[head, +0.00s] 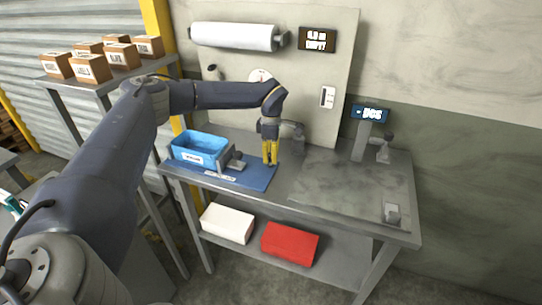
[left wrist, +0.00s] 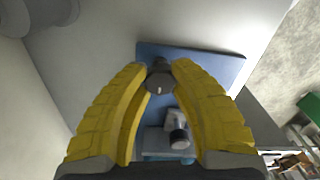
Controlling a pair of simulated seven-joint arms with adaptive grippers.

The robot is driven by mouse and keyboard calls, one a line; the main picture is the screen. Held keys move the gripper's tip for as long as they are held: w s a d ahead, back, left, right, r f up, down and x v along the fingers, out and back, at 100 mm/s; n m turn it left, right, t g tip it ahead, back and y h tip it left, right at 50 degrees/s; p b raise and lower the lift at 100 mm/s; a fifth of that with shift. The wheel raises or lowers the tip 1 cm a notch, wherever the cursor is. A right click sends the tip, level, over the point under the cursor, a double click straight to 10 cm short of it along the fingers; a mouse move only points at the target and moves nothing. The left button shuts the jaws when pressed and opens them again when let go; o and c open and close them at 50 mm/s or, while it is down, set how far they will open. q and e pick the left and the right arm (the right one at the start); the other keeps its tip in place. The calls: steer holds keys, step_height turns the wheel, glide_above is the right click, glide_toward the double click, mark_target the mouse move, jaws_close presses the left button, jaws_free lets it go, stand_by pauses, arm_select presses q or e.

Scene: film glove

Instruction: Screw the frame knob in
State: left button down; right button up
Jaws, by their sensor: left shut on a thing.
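My left gripper (head: 270,160) has yellow fingers that point down over the right part of the blue mat (head: 257,181) on the bench. In the left wrist view its fingertips are shut on a dark round knob (left wrist: 160,76) with a small light mark on top. The fingers hide the knob in the head view. A grey fixture (head: 233,162) with a short cylinder stands on the mat, left of the gripper and apart from it. It also shows in the left wrist view (left wrist: 178,137) between the fingers. I cannot tell whether the knob sits in a thread. My right gripper is out of view.
A blue bin (head: 199,150) stands left on the bench. A backboard with a white roll (head: 235,37) rises behind. A screen on a post (head: 370,114) stands at the right. The bench top (head: 335,182) right of the mat is mostly clear.

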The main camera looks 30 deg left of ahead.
arm_select(q)
steer(key=shift+w+d+r, duration=0.1)
stand_by(0.4)
steer(key=c, duration=1.3)
jaws_free()
steer(key=o, duration=0.3)
step_height(320, 180, up, 12)
